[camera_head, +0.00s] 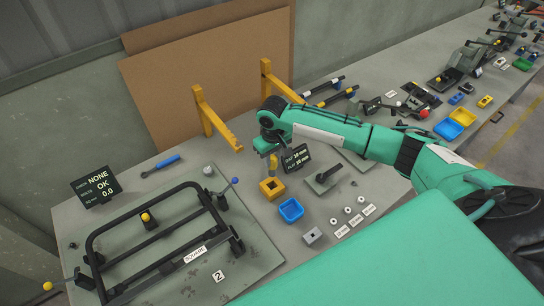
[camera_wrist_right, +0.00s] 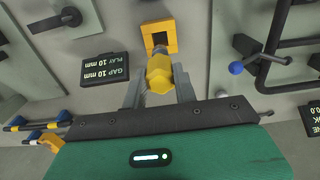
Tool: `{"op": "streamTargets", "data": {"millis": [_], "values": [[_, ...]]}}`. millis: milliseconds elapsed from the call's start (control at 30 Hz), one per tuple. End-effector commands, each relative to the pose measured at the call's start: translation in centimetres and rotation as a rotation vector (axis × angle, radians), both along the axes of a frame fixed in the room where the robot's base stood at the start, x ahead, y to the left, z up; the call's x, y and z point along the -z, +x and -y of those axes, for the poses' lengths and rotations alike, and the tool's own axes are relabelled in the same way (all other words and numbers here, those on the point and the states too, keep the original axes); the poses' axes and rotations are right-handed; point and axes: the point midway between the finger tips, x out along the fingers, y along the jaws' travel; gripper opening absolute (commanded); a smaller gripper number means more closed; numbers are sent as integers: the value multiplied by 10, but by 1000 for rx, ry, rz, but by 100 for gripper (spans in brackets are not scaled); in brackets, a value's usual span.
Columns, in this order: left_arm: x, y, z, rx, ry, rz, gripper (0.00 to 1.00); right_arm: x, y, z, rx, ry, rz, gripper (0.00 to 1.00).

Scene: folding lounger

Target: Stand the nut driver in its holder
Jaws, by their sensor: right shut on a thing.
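The nut driver (camera_wrist_right: 159,76) has a yellow handle and a grey shaft. My right gripper (camera_head: 270,157) is shut on its handle; in the right wrist view the two fingers (camera_wrist_right: 160,88) sit on either side of it. The holder is a yellow square block (camera_head: 267,191) with a dark square opening, standing on the bench just below the gripper. In the right wrist view the shaft points at the holder (camera_wrist_right: 172,30) and overlaps the lower edge of its opening. I cannot tell whether the tip is inside. My left gripper is not in view.
A blue bin (camera_head: 291,210) stands close to the holder. A black gap display (camera_head: 296,158) is beside the gripper. The black lounger frame (camera_head: 100,245) lies on a plate at left. A blue-handled tool (camera_head: 165,162) lies behind it. Yellow brackets (camera_head: 203,110) rise at the back.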

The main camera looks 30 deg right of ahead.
Motion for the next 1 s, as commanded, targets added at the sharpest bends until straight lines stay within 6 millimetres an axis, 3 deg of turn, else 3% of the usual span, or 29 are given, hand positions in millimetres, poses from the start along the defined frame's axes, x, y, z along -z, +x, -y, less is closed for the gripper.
{"op": "streamTargets", "data": {"millis": [267,700,1000], "values": [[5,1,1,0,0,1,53,11,0,-1,0,0,1,0],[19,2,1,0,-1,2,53,51,0,-1,0,1,0,0],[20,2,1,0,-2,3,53,58,0,-1,0,1,1,0]]}}
